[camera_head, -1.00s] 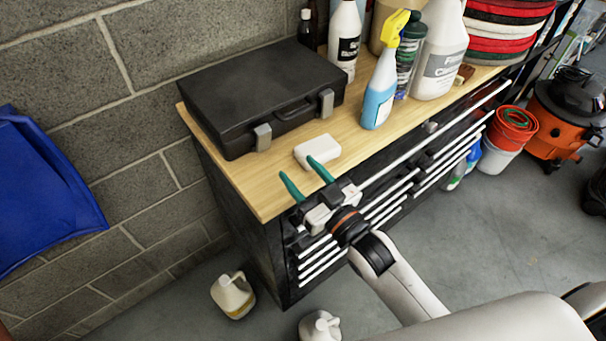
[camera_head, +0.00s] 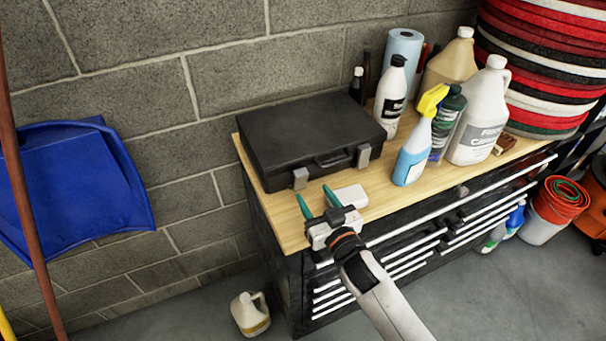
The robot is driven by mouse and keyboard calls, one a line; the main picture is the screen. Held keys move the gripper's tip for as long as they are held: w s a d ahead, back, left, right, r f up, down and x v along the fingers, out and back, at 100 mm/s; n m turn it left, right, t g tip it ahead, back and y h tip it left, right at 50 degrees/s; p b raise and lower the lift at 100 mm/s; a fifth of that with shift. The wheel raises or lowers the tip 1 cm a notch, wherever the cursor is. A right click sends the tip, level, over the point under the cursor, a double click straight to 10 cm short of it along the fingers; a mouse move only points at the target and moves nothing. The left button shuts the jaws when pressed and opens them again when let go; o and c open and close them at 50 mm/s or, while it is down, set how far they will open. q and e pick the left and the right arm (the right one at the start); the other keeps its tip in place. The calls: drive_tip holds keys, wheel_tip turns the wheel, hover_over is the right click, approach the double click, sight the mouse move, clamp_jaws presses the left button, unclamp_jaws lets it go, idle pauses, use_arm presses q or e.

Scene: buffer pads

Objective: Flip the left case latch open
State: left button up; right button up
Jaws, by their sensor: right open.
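A closed black case (camera_head: 308,132) lies flat on the wooden worktop, near its left end. Its left latch (camera_head: 300,179) is a grey block on the front face. Its right latch (camera_head: 363,155) is a matching grey block, and the handle (camera_head: 333,159) sits between them. My right gripper (camera_head: 316,199) is over the front edge of the worktop, just in front of the left latch. Its two green fingertips are apart with nothing held between them. They point towards the case front; whether one touches the latch I cannot tell. My left gripper is not in view.
A white block (camera_head: 349,196) lies just right of the fingers on the worktop (camera_head: 275,215). A spray bottle (camera_head: 412,152), a white-labelled bottle (camera_head: 390,100) and a large white jug (camera_head: 481,115) stand to the right. Drawer handles line the front of the black cabinet (camera_head: 440,240).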

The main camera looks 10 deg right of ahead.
sight(302, 175)
drive_tip(key=x, duration=0.3)
drive_tip(key=shift+w+r, duration=0.2)
drive_tip(key=shift+w, duration=0.05)
drive_tip(key=p+x, duration=0.1)
drive_tip(key=x, duration=0.1)
drive_tip(key=shift+w, duration=0.4)
drive_tip(key=shift+w+a+f, duration=0.1)
drive_tip(key=shift+w+a, duration=0.1)
drive_tip(key=shift+w, duration=0.1)
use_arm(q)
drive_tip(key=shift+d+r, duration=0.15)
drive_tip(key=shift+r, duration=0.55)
use_arm(e)
drive_tip(key=shift+w, duration=0.1)
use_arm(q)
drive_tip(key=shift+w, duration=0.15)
